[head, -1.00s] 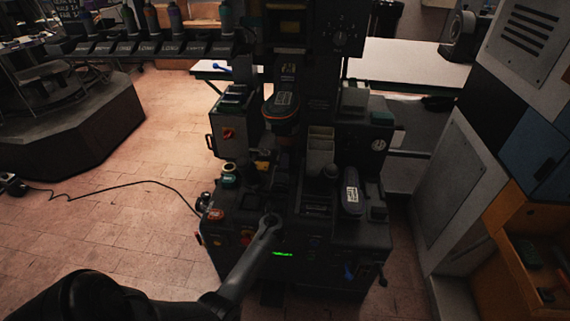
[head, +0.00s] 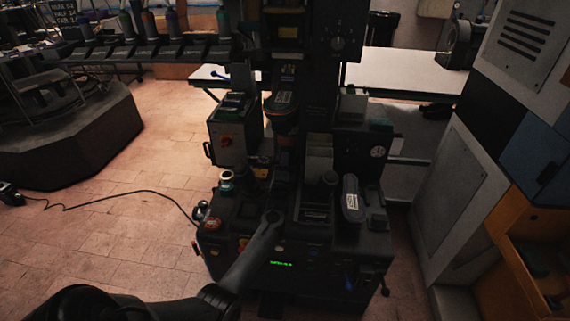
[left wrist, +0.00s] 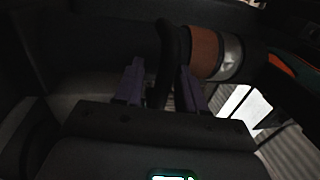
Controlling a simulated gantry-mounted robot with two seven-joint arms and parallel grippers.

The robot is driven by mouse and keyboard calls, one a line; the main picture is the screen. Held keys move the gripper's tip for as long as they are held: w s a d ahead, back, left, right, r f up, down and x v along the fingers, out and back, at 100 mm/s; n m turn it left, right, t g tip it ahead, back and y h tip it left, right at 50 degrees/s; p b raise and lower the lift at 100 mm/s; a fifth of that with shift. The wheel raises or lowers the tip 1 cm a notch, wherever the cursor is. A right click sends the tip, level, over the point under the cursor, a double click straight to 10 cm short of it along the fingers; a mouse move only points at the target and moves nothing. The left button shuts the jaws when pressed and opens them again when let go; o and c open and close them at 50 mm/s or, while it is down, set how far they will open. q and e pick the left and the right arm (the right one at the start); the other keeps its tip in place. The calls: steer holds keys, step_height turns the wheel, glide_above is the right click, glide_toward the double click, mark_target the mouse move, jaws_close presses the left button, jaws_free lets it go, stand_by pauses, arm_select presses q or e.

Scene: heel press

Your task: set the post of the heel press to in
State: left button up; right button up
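The heel press (head: 290,240) is the dark machine in the middle of the head view, with a lit green display on its front. A brown cylinder with a metal band, perhaps the post, shows in the left wrist view (left wrist: 206,52). A black curved bar (left wrist: 172,50) stands beside it. My left gripper (left wrist: 160,72) has its two purple-grey fingers apart, one on each side of the bar's lower part. The bar lies closer to the right-hand finger; contact is unclear. In the head view my left arm reaches to the press front, its fingers lost in shadow. My right gripper is not seen.
An orange cabinet (head: 535,225) is at far right.

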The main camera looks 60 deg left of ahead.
arm_select(q)
steer(key=p+v, duration=0.3)
steer(key=v, duration=0.7)
steer(key=shift+s+d, duration=0.25)
steer(key=shift+s, duration=0.05)
steer(key=shift+f, duration=0.1)
